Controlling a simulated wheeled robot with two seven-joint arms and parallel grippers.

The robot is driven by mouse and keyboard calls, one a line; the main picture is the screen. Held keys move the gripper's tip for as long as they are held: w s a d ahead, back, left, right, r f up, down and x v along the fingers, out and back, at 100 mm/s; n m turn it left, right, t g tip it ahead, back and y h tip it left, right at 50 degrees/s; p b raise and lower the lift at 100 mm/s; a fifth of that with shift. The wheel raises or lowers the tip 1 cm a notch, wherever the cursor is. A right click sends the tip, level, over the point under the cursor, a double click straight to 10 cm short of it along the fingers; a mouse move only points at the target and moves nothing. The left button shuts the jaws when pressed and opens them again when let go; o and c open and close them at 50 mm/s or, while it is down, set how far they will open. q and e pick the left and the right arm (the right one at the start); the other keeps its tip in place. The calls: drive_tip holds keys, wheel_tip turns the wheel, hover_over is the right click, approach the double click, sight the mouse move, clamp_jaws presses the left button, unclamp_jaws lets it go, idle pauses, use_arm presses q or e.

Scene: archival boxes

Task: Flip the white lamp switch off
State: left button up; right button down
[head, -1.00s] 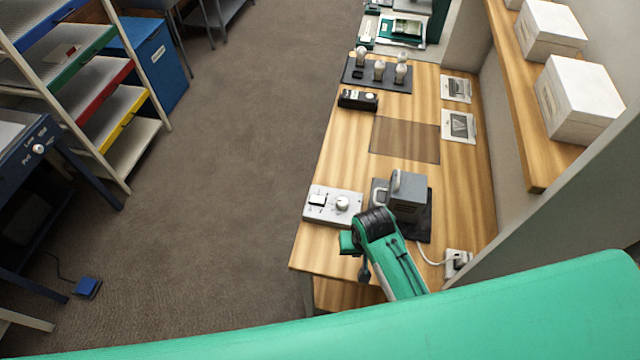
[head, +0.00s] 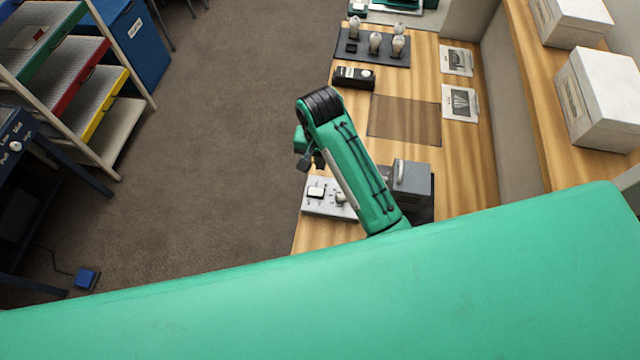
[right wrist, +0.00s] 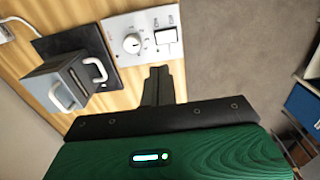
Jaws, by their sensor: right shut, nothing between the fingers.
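The white control panel (head: 327,208) lies on the wooden bench near its front left edge. It carries a white rocker switch (head: 316,191) and a round knob (head: 340,198). In the right wrist view the switch (right wrist: 166,36) and knob (right wrist: 132,43) are clear; I cannot tell the rocker's tilt. My right gripper (head: 307,163) appears just above the panel in the head view. In the right wrist view its dark fingers (right wrist: 158,82) are together and empty, pointing toward the panel below the switch; whether they touch it is unclear. My left gripper is not in view.
A grey box with a handle (head: 412,188) stands right of the panel. Behind are a small black device (head: 354,77), a dark board with bulbs (head: 373,48) and picture cards (head: 460,102). White boxes (head: 598,100) sit on the right shelf.

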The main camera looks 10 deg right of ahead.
drive_tip(key=p, duration=0.4)
hover_over(320, 192)
wheel_tip(320, 192, down, 12)
drive_tip(key=shift+s+f, duration=0.1)
drive_tip(key=shift+f+p, duration=0.35)
drive_tip(key=shift+f, duration=0.6)
